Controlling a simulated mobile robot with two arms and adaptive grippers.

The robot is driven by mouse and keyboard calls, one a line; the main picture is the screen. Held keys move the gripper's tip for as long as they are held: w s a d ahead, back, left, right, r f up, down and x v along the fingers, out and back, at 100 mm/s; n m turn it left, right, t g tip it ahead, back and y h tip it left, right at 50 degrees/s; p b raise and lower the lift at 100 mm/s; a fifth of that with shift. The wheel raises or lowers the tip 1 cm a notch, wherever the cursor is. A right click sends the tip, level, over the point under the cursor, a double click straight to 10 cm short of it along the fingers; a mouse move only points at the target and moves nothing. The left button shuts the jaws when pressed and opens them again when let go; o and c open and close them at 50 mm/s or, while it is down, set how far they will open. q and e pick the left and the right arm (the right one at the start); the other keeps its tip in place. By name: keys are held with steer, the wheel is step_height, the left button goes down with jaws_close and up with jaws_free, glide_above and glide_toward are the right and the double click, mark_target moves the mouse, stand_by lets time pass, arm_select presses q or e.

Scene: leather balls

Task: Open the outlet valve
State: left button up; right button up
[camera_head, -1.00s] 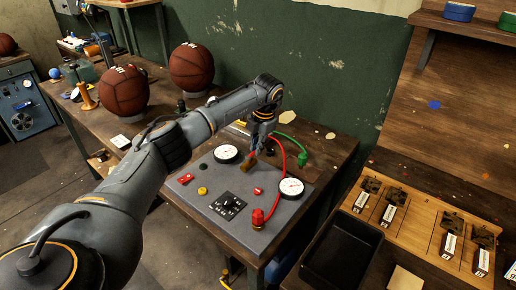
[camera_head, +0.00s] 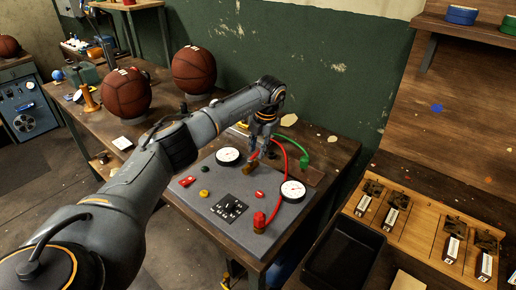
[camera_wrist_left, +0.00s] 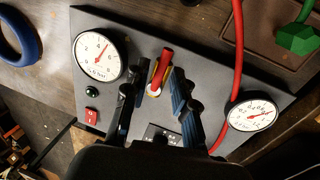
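The grey control panel (camera_head: 222,222) lies on the workbench. A valve with a red lever and brass body (camera_wrist_left: 160,72) stands on it between two white gauges; its brownish-brass part (camera_head: 249,169) shows in the head view. My left gripper (camera_head: 258,156) points down just over this valve. In the left wrist view my left gripper (camera_wrist_left: 155,94) is open, with one finger on each side of the red lever. I cannot tell whether either finger touches it. The pictures show no label naming the outlet valve. My right gripper is in no view.
The left gauge (camera_head: 228,156) and right gauge (camera_head: 293,190) flank the valve. A red fitting (camera_head: 259,221) stands at the panel's front. A black tray (camera_head: 343,254) is at right.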

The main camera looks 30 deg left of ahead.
arm_select(q)
step_height(320, 180, up, 12)
steer(key=d, duration=0.2)
steer(key=shift+d, duration=0.15)
stand_by(0.4)
steer(key=shift+s+f, duration=0.15)
steer(key=shift+f, duration=0.05)
